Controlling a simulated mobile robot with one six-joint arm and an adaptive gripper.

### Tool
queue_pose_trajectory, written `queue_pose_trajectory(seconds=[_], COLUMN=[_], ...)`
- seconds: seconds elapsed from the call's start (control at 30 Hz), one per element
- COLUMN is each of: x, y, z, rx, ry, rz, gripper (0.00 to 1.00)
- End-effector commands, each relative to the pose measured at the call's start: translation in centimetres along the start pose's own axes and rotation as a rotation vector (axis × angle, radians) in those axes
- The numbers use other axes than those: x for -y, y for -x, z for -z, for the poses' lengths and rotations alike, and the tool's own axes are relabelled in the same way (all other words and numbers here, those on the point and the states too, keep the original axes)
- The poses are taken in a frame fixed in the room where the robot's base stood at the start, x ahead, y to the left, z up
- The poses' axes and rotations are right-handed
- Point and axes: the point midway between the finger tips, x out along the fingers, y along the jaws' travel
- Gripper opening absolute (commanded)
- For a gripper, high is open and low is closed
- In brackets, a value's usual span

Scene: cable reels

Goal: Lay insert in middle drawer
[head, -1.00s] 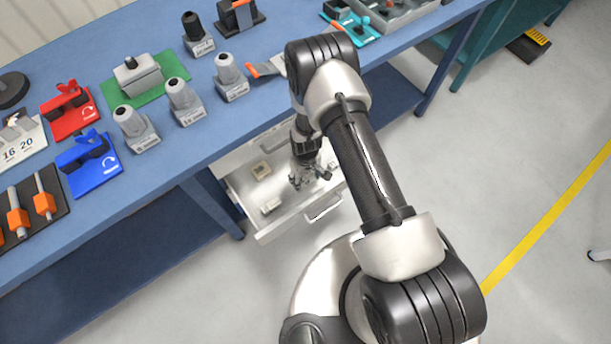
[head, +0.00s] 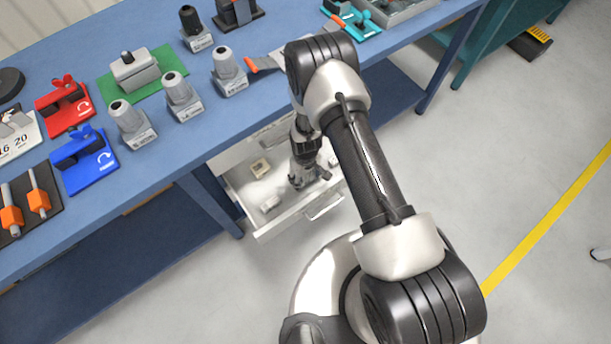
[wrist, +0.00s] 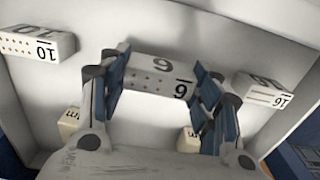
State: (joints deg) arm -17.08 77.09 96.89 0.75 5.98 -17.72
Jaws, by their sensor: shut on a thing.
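My gripper (wrist: 160,82) is shut on a pale grey insert (wrist: 158,68) marked 6, with a blue-padded finger on each side of it. In the head view my gripper (head: 298,182) points down inside an open white drawer (head: 284,226) under the bench. The held insert is low over the drawer floor; I cannot tell whether it touches it. An insert marked 10 (wrist: 38,44) lies to its left and one marked 16 (wrist: 264,90) to its right, both apart from it. My arm hides part of the drawer in the head view.
Two small cream blocks (wrist: 70,122) (wrist: 190,138) also show in the drawer. The blue bench (head: 150,160) overhangs and carries several grey fittings, a red clamp (head: 66,104) and a blue clamp (head: 84,160). The floor in front is clear.

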Motion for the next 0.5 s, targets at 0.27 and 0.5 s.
queue_pose_trajectory(seconds=[0.27,0.5], x=[0.0,0.0], y=[-1.5,-1.9], z=[0.0,0.0], rx=[0.0,0.0], ry=[0.0,0.0], rz=[0.0,0.0], gripper=[0.34,0.34])
